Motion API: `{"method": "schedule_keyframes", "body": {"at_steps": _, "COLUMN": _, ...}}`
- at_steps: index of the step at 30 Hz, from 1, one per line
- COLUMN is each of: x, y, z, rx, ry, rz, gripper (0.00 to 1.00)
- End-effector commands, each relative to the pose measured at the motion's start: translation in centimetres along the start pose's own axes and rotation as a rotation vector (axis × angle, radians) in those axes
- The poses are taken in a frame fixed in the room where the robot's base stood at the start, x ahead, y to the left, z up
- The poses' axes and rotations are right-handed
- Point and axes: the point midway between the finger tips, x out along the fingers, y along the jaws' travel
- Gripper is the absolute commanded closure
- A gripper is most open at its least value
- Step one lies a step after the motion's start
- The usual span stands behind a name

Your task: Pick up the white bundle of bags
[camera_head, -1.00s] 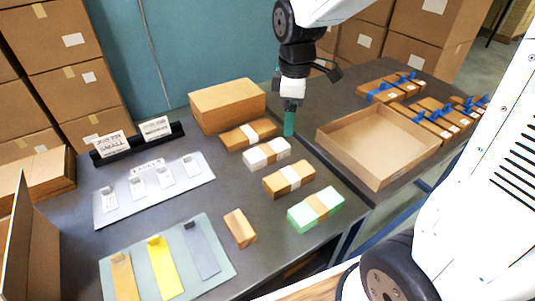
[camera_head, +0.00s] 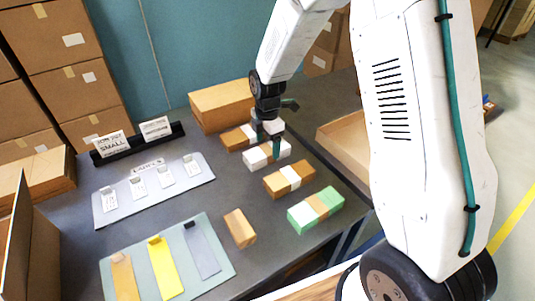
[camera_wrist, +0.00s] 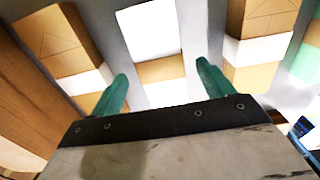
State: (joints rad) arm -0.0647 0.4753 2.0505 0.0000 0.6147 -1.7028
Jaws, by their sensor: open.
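The white bundle of bags (camera_head: 254,159), with a brown band around its middle, lies on the dark table. In the wrist view the bundle (camera_wrist: 150,28) runs between my fingers, its brown band level with the fingertips. My gripper (camera_head: 267,138) is over the bundle in the head view and partly hides it. In the wrist view my gripper (camera_wrist: 161,72) is open, one green finger on each side of the bundle. I cannot tell how far the fingertips are above the table.
Brown bundles with white bands lie close on both sides, one behind (camera_head: 233,140) and one in front (camera_head: 275,184). A green bundle (camera_head: 301,217) lies nearer. A brown box (camera_head: 221,103) stands behind. An open carton (camera_head: 345,148) is to the right, partly hidden by my arm.

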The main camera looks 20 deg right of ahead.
Motion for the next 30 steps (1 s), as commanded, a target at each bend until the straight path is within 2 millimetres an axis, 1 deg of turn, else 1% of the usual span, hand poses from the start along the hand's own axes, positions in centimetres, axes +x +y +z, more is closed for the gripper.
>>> {"method": "schedule_keyframes", "body": {"at_steps": 1, "x": 1.0, "y": -0.1, "z": -0.1, "rx": 0.000, "ry": 0.001, "rz": -0.005, "gripper": 0.20}}
{"method": "schedule_keyframes", "body": {"at_steps": 3, "x": 2.1, "y": -0.1, "z": -0.1, "rx": 0.000, "ry": 0.001, "rz": -0.005, "gripper": 0.20}}
{"method": "schedule_keyframes", "body": {"at_steps": 6, "x": 3.2, "y": -0.1, "z": -0.1, "rx": 0.001, "ry": 0.000, "rz": -0.003, "gripper": 0.20}}
{"method": "schedule_keyframes", "body": {"at_steps": 9, "x": 3.6, "y": 0.0, "z": -0.1, "rx": 0.001, "ry": 0.000, "rz": -0.002, "gripper": 0.20}}
{"method": "schedule_keyframes", "body": {"at_steps": 15, "x": 3.6, "y": 0.0, "z": -0.1, "rx": 0.001, "ry": 0.000, "rz": -0.001, "gripper": 0.20}}
{"method": "schedule_keyframes", "body": {"at_steps": 17, "x": 3.6, "y": 0.0, "z": -0.1, "rx": 0.001, "ry": 0.000, "rz": -0.001, "gripper": 0.37}}
{"method": "schedule_keyframes", "body": {"at_steps": 18, "x": 3.6, "y": 0.0, "z": -0.1, "rx": 0.001, "ry": 0.000, "rz": -0.001, "gripper": 0.48}}
{"method": "schedule_keyframes", "body": {"at_steps": 21, "x": 3.6, "y": 0.0, "z": -0.1, "rx": 0.001, "ry": 0.000, "rz": -0.001, "gripper": 0.72}}
{"method": "schedule_keyframes", "body": {"at_steps": 30, "x": 3.3, "y": 0.0, "z": -0.1, "rx": 0.001, "ry": 0.000, "rz": 0.000, "gripper": 0.72}}
